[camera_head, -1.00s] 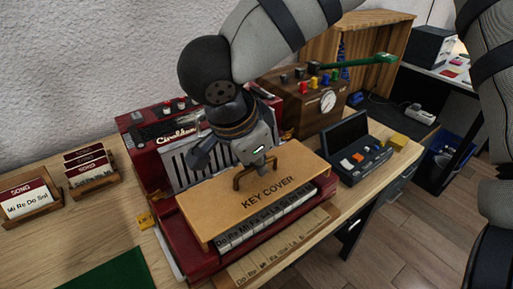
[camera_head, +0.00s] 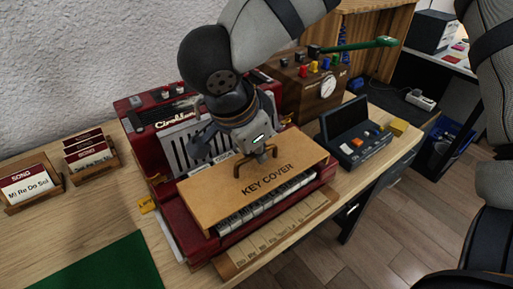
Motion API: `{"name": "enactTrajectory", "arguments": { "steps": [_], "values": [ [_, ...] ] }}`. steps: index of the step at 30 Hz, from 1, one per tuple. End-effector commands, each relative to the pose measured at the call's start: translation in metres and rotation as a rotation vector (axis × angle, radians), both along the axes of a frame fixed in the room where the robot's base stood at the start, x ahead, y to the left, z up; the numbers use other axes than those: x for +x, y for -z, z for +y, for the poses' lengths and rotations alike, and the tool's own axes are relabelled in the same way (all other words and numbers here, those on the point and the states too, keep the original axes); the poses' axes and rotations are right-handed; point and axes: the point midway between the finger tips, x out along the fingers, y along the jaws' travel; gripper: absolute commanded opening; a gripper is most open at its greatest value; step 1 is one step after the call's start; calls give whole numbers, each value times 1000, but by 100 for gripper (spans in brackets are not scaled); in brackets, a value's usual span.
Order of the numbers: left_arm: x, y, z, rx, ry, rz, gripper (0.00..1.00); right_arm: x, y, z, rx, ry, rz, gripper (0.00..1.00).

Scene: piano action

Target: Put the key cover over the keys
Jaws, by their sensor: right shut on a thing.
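The key cover (camera_head: 225,197) is a tan wooden panel marked KEY COVER with a dark arched handle on top. It lies above the keyboard of the red piano (camera_head: 200,229), and a strip of the keys (camera_head: 259,209) with note labels shows along its front edge. My right gripper (camera_head: 256,154) is shut on the handle at the cover's back middle. Its fingertips are partly hidden by the wrist. I cannot tell whether the cover rests on the piano or is held just above it. My left gripper is not in view.
A wooden strip with note labels (camera_head: 277,236) lies in front of the piano. Song card holders (camera_head: 31,187) stand at left, with a green mat (camera_head: 100,266) nearer. A wooden box with a gauge (camera_head: 312,90) and a dark console (camera_head: 357,148) stand at right.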

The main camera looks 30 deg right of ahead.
Motion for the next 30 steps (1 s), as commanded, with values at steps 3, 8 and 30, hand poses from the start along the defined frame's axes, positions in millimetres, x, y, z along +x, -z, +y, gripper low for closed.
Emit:
{"name": "enactTrajectory", "arguments": {
  "steps": [3, 8, 30],
  "values": [
    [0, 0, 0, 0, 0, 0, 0, 0, 1, 0, -1, 0, -1, 0],
    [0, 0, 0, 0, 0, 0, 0, 0, 3, 0, -1, 0, -1, 0],
    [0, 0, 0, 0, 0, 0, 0, 0, 10, 0, -1, 1, -1, 31]
  ]
}}
